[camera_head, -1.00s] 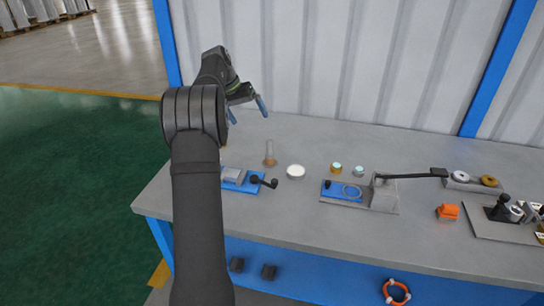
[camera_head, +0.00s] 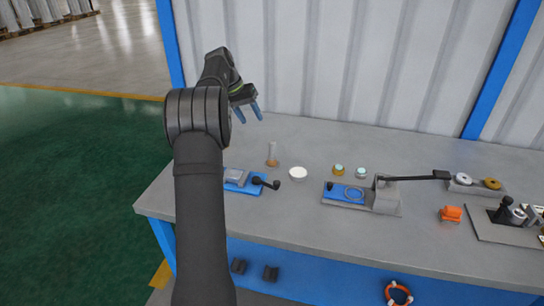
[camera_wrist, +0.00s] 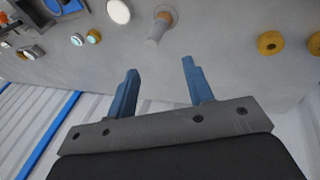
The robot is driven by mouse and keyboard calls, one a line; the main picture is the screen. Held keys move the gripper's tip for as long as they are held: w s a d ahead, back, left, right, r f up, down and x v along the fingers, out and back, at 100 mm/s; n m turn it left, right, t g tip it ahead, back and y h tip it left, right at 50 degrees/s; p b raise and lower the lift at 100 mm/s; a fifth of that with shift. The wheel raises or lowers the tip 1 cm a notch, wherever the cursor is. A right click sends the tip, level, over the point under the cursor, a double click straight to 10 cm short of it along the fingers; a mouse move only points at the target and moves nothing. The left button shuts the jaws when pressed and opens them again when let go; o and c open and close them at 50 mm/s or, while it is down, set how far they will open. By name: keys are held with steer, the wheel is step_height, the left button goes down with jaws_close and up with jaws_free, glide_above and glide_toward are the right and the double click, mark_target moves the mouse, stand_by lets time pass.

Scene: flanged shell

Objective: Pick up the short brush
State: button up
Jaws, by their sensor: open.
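The short brush appears to be the small upright piece with a grey shaft and an orange-brown end (camera_head: 272,156), standing on the bench left of the white round dish. In the wrist view the brush (camera_wrist: 160,27) shows beyond the gap between my fingers, apart from them. My gripper (camera_head: 249,112) is open and empty, above the bench at the back left. In the wrist view my gripper (camera_wrist: 159,68) shows two blue fingers spread apart with nothing between them.
A white round dish (camera_head: 298,174) is close to the brush. A blue fixture with a black lever (camera_head: 245,181) lies in front. Two small jars (camera_head: 349,171) and another blue fixture (camera_head: 345,193) are to the right. Yellow rings (camera_wrist: 271,43) show in the wrist view. A corrugated wall (camera_head: 350,60) stands behind.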

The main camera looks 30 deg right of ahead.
steer(key=d+m, duration=0.2)
steer(key=m, duration=0.5)
steer(key=m+y, duration=0.1)
steer(key=m, duration=0.6)
glide_above(273, 155)
steer(key=w, duration=0.1)
steer(key=f, duration=1)
steer(key=shift+w+a, duration=0.1)
steer(key=shift+w, duration=0.1)
steer(key=shift+a+x, duration=0.2)
steer(key=shift+x, duration=1.2)
steer(key=shift+a+x, duration=0.15)
steer(key=shift+x, duration=1.2)
steer(key=shift+w+f, duration=0.1)
steer(key=c, duration=0.8)
